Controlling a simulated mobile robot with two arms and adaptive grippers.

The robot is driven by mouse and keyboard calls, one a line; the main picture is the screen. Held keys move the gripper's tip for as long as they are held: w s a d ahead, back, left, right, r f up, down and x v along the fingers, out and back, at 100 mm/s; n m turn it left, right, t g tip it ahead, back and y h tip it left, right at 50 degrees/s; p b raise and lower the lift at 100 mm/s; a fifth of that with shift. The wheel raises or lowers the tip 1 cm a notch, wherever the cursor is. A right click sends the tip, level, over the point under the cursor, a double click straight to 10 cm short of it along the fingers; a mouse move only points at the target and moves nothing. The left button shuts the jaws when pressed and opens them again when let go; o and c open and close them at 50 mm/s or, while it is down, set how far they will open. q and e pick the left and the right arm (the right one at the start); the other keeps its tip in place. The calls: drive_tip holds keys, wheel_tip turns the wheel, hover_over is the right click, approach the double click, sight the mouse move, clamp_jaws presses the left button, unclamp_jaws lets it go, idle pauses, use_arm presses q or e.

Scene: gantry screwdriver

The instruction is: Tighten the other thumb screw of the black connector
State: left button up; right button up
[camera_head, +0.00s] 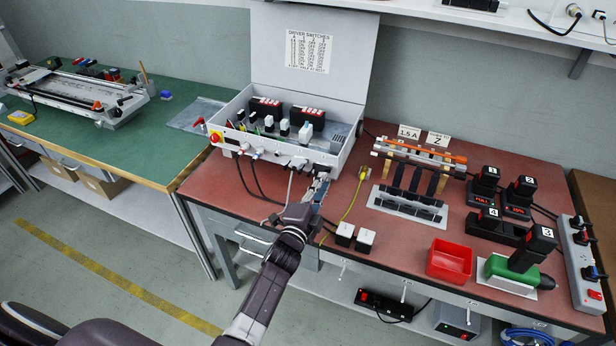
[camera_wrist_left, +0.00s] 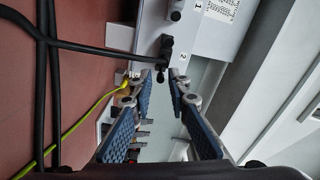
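The black connector (camera_wrist_left: 167,46) is plugged into the pale face of the control box (camera_wrist_left: 213,28), beside a label "2", in the left wrist view. A small dark screw end shows at its near end, but I cannot tell the thumb screws apart. My left gripper (camera_wrist_left: 159,80) is open, its two blue-padded fingers on either side of the connector's near end, with nothing clearly held. In the head view my left gripper (camera_head: 318,190) is at the front of the open control box (camera_head: 343,158); the connector cannot be made out there. My right gripper is out of view.
A yellow cable (camera_head: 352,203) runs right of my gripper. Two white-topped blocks (camera_head: 366,238), a red bin (camera_head: 449,262) and a green drill (camera_head: 510,270) stand farther right on the red bench (camera_head: 400,250).

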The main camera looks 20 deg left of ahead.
use_arm(q)
drive_tip(key=n+p, duration=0.2)
drive_tip(key=n, duration=1.8)
drive_tip(key=n+b, duration=0.1)
drive_tip(key=n, duration=0.4)
drive_tip(key=shift+f+n+b, duration=0.15)
drive_tip(key=shift+n+b, duration=0.2)
drive_tip(key=shift+n, duration=0.05)
drive_tip(key=n+b, duration=0.1)
drive_tip(key=n, duration=0.2)
drive_tip(key=shift+r+n, duration=0.2)
drive_tip(key=shift+n, duration=0.3)
clamp_jaws()
drive_tip(key=m+p, duration=0.3)
drive_tip(key=m, duration=0.6)
drive_tip(key=shift+m, duration=0.4)
drive_tip(key=m, duration=0.3)
unclamp_jaws()
